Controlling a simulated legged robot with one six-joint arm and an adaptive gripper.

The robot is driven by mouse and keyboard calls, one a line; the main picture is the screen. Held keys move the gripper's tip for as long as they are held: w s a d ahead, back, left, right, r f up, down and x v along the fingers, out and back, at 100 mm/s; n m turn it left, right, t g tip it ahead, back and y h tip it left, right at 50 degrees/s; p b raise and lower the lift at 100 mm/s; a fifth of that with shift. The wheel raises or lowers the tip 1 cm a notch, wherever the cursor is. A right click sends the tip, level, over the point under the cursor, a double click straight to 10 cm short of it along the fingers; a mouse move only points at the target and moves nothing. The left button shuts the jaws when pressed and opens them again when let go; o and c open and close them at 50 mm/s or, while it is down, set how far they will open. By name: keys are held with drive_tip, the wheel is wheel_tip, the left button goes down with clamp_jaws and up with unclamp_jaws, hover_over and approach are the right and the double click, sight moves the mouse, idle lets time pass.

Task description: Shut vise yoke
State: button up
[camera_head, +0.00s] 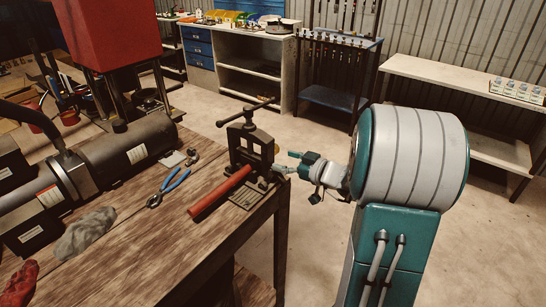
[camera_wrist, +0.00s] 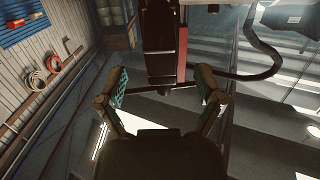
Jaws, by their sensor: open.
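The dark pipe vise (camera_head: 250,145) stands at the right corner of the wooden bench. Its yoke is upright, with a T-handle bar (camera_head: 246,110) across the top; I cannot tell whether its side latch is closed. My gripper (camera_head: 286,162) is just right of the vise, near the yoke's lower side. In the wrist view my gripper (camera_wrist: 160,84) has its two green-padded fingers spread apart. A dark vise part (camera_wrist: 158,45) shows ahead between them; contact is unclear.
Blue-handled pliers (camera_head: 168,189), a grey cloth (camera_head: 86,232) and a large dark cylindrical machine (camera_head: 125,150) occupy the bench (camera_head: 165,240) left of the vise. A red machine (camera_head: 105,30) stands behind. The floor right of the bench is clear.

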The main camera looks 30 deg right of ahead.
drive_tip(key=f+v, duration=0.1)
drive_tip(key=v, duration=0.6)
drive_tip(key=shift+r, duration=0.4)
drive_tip(key=shift+s, duration=0.1)
drive_tip(key=s+a+g+y, duration=0.3)
drive_tip(key=a+g, duration=0.5)
drive_tip(key=a, duration=0.9)
drive_tip(key=s+a+r+m+h, duration=0.1)
drive_tip(key=s+a+m+h, duration=0.1)
drive_tip(key=s, duration=0.4)
drive_tip(key=s+a+r+m+g+h, duration=0.1)
drive_tip(key=s+a+r+m+h, duration=0.1)
drive_tip(key=s+a+h, duration=0.2)
drive_tip(key=s+h, duration=0.3)
drive_tip(key=shift+s+a+r+g, duration=0.15)
drive_tip(key=shift+a+r+g, duration=0.05)
drive_tip(key=shift+g, duration=0.1)
